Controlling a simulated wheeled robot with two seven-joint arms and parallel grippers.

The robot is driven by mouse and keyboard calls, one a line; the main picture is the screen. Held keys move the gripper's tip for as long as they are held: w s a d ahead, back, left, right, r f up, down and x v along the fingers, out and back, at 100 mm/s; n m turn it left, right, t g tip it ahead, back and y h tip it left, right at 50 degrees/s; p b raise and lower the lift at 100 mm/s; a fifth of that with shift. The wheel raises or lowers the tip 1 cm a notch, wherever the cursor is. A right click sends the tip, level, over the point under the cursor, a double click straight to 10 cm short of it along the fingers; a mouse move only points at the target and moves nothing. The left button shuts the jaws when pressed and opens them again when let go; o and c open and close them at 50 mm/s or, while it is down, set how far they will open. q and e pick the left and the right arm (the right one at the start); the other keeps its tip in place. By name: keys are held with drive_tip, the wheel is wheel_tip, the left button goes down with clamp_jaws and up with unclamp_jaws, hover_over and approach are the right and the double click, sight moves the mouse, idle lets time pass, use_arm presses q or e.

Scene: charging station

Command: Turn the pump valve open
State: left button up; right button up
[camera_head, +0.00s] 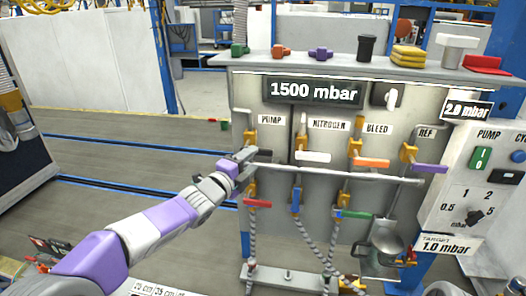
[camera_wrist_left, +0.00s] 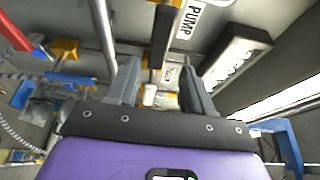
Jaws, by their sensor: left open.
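The panel's PUMP label (camera_head: 271,121) stands above a yellow valve body (camera_head: 250,136) at the left edge of the panel. A dark handle (camera_head: 264,155) shows beside my left gripper (camera_head: 243,155), which partly covers the valve there. In the left wrist view, my left gripper (camera_wrist_left: 160,88) has its fingers apart. A black handle (camera_wrist_left: 163,35) lies ahead between the finger lines, beside the PUMP label (camera_wrist_left: 188,20). Nothing is seen clamped; contact with the handle cannot be told. My right gripper is not in view.
A horizontal pipe (camera_head: 340,175) crosses the panel below the upper valves. White (camera_head: 313,157), orange (camera_head: 370,163) and purple (camera_head: 430,168) handles sit to the right. A red handle (camera_head: 257,204) is below my gripper. The floor left of the panel is clear.

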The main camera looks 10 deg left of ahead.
sight(262, 153)
use_arm(q)
drive_tip(key=x, duration=0.6)
drive_tip(key=shift+w+d+f, duration=0.15)
drive_tip(key=shift+w, duration=0.1)
drive_tip(key=shift+c, duration=0.5)
clamp_jaws()
